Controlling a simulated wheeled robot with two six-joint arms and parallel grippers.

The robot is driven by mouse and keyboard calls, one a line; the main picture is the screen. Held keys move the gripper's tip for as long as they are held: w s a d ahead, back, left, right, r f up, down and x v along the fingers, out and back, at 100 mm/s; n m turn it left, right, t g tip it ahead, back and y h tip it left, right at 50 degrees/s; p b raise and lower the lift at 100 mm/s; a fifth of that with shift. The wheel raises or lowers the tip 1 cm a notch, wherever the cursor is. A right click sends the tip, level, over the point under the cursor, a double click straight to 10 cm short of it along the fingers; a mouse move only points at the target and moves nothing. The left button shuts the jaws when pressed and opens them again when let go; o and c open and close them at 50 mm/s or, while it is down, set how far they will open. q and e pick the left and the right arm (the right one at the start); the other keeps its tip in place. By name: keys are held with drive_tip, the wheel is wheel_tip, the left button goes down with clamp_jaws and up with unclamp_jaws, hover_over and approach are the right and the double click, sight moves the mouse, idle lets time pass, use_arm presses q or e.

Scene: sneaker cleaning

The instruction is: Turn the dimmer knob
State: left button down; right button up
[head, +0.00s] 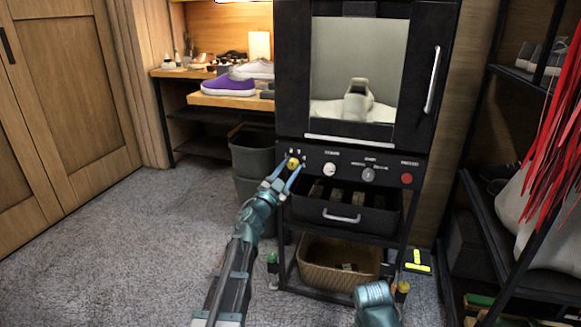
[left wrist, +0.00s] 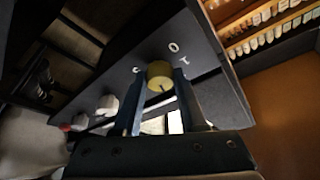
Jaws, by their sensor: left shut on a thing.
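The dimmer knob is most likely the yellow knob (head: 293,163) at the left end of the black control panel under the cabinet window. It also shows in the left wrist view (left wrist: 159,72), with small white marks around it. My left gripper (head: 291,168) is shut on the yellow knob, one finger on each side. The panel also carries a white knob (head: 330,168), a grey dial (head: 368,174) and a red button (head: 407,178). My right arm shows only in part at the bottom of the head view, and its gripper fingers cannot be made out.
The black cabinet (head: 293,75) holds a light shoe (head: 357,100) behind its window. Below are an open drawer (head: 335,213) and a wicker basket (head: 330,262). A grey bin (head: 252,155) stands to the left. A shelf rack stands at right. The carpet at left is clear.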

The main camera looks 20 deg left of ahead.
use_arm(q)
drive_tip(key=shift+m, duration=0.5)
drive_tip(key=shift+c, duration=2.3)
unclamp_jaws()
drive_tip(key=shift+s, duration=0.1)
drive_tip(key=b+v, duration=0.4)
drive_tip(key=v, duration=0.9)
drive_tip(key=shift+s+a, duration=0.2)
drive_tip(key=shift+s, duration=0.05)
